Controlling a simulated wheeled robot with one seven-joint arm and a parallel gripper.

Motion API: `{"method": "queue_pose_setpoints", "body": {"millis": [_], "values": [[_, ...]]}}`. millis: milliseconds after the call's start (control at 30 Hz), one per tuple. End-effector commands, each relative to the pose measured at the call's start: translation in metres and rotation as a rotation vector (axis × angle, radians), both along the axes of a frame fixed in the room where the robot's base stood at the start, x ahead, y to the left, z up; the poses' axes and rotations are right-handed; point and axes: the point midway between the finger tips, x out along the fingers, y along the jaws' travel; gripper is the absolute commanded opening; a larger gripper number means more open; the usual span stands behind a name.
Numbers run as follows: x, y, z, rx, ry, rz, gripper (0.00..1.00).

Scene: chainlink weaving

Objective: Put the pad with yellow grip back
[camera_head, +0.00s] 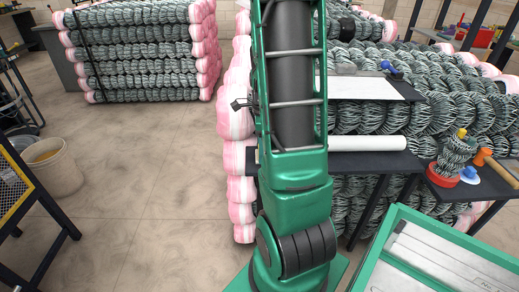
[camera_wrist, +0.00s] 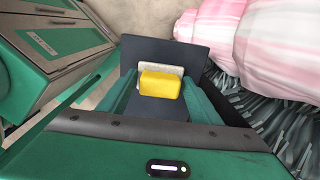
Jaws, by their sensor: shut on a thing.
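The pad with yellow grip shows in the wrist view as a yellow block (camera_wrist: 161,85) on a pale, whitish base. My gripper (camera_wrist: 160,98) has its green fingers on both sides of the yellow grip and is shut on it. Just beyond the pad is a dark flat plate (camera_wrist: 165,55); I cannot tell whether the pad touches it. In the head view my green arm hides the gripper and the pad.
A dark shelf (camera_head: 400,162) with a white roll (camera_head: 367,143) lies right of my arm. Stacked mesh rolls (camera_head: 145,55) stand at the back left. A bucket (camera_head: 50,168) stands at the left. The floor (camera_head: 150,170) between is clear. A pink-wrapped roll end (camera_wrist: 270,50) is close right of the gripper.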

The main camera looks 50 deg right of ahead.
Motion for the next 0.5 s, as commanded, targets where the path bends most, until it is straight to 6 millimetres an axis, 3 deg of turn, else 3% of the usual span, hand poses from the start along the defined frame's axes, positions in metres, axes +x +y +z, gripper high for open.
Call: {"method": "queue_pose_setpoints", "body": {"millis": [333, 367, 400, 500], "values": [[-0.0005, -0.0003, -0.005, 0.001, 0.001, -0.001, 0.4], [-0.0005, -0.0004, -0.0049, 0.001, 0.001, -0.001, 0.63], [-0.0005, -0.0005, -0.0047, 0.0, 0.0, -0.001, 0.72], [-0.0006, -0.0005, -0.0046, 0.0, 0.0, -0.002, 0.77]]}}
